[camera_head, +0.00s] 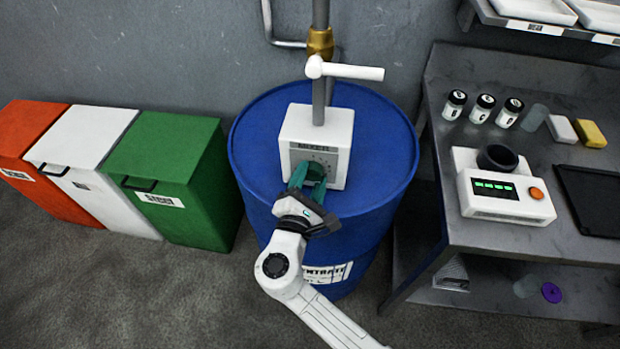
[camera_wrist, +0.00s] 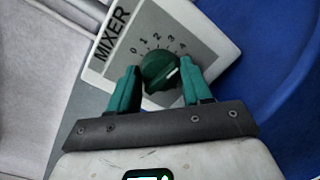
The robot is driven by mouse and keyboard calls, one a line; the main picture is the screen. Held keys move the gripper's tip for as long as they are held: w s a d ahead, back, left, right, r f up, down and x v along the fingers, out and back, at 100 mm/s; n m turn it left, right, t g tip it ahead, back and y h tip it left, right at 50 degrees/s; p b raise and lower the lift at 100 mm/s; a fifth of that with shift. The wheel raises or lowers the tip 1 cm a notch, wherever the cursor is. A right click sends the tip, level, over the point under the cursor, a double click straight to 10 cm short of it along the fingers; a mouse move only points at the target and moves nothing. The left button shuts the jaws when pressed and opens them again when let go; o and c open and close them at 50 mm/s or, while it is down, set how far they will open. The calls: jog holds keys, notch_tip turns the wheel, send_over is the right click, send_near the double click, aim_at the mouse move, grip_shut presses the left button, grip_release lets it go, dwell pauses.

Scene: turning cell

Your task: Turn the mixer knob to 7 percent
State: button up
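The mixer box (camera_head: 334,128) is white with a grey dial plate and stands on a blue drum. Its round green mixer knob (camera_wrist: 160,70) has a white pointer line. In the wrist view, the scale shows 0 to 4 along its top; higher marks are hidden by the right finger. The pointer aims right and slightly up, past the 4. My gripper (camera_wrist: 160,82) has its teal fingers on either side of the knob, seemingly against it. In the head view, my gripper (camera_head: 308,180) reaches the box front and partly covers the knob.
The blue drum (camera_head: 262,150) sits below the box, with a pipe and white lever handle (camera_head: 345,71) above. Green, white and red bins (camera_head: 165,170) stand left. A metal table (camera_head: 455,150) on the right holds a scale (camera_head: 480,205), jars and a dark tray.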

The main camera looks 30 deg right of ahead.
jog(key=c, duration=0.6)
jog(key=shift+o, duration=0.2)
jog(key=shift+f+m+b, duration=0.1)
jog(key=shift+m+b, duration=0.2)
jog(key=shift+b, duration=0.15)
jog(key=shift+f+m+b, duration=0.1)
jog(key=shift+m+b, duration=0.9)
jog(key=shift+b, duration=0.1)
jog(key=m+b, duration=0.4)
jog(key=shift+y, duration=0.3)
jog(key=m+b, duration=0.4)
jog(key=shift+s+y+b, duration=0.1)
jog(key=shift+y+b, duration=0.2)
jog(key=shift+d+m+b, duration=0.1)
jog(key=shift+m+b, duration=1.2)
jog(key=shift+m, duration=0.3)
jog(key=shift+r, duration=0.2)
